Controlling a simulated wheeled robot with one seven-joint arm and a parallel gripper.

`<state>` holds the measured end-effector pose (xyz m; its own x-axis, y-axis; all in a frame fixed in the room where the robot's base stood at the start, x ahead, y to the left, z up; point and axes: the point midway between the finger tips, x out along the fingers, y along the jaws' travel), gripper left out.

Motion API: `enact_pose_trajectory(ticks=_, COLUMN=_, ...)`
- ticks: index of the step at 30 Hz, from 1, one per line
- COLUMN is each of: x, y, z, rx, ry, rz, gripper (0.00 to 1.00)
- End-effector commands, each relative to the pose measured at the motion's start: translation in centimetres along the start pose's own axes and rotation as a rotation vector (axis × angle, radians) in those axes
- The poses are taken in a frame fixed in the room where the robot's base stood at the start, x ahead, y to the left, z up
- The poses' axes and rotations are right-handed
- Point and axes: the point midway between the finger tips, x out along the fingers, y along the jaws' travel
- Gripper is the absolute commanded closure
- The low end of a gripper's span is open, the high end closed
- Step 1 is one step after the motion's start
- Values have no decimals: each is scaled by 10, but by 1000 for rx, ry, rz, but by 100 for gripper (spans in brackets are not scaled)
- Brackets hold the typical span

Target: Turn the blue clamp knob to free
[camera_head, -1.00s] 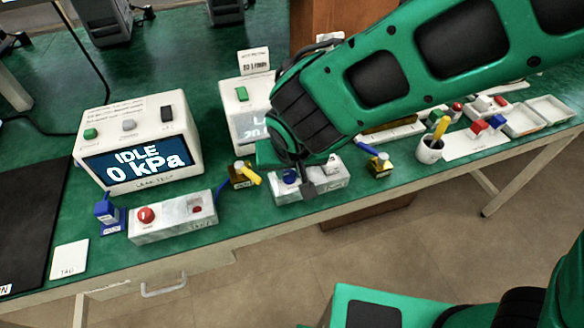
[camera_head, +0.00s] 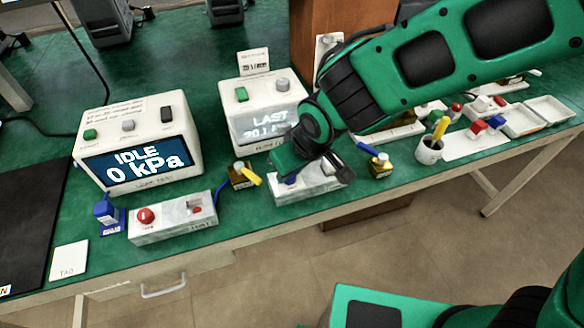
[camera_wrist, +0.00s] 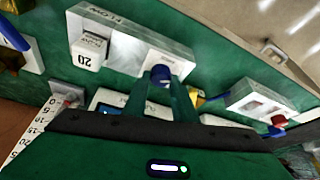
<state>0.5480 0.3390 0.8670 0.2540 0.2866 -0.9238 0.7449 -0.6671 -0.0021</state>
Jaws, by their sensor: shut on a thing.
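The blue clamp knob (camera_wrist: 159,75) sits on a white marbled fixture block (camera_wrist: 135,45) marked FLOW. In the wrist view my gripper (camera_wrist: 165,84) is shut on the knob, with one green finger on each side. The fingers hide part of the knob, and I cannot read any free or clamp marking. In the head view the block (camera_head: 283,197) stands near the table's front edge, under my gripper, and a little blue of the knob (camera_head: 291,180) shows. A grey part marked 20 (camera_wrist: 88,55) sits at the block's other end.
A brass valve with a blue handle (camera_head: 380,165) and a pen cup (camera_head: 429,150) stand to the right. A flow meter (camera_head: 262,118) stands behind.

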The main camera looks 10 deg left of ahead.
Motion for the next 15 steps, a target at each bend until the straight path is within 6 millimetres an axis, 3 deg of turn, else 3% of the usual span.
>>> enact_pose_trajectory(ticks=1, x=0, y=7, z=1, rx=-17, ry=-4, rz=-1, gripper=98)
enact_pose_trajectory(ticks=15, x=0, y=8, z=2, rx=-151, ry=-6, rz=-54, gripper=98)
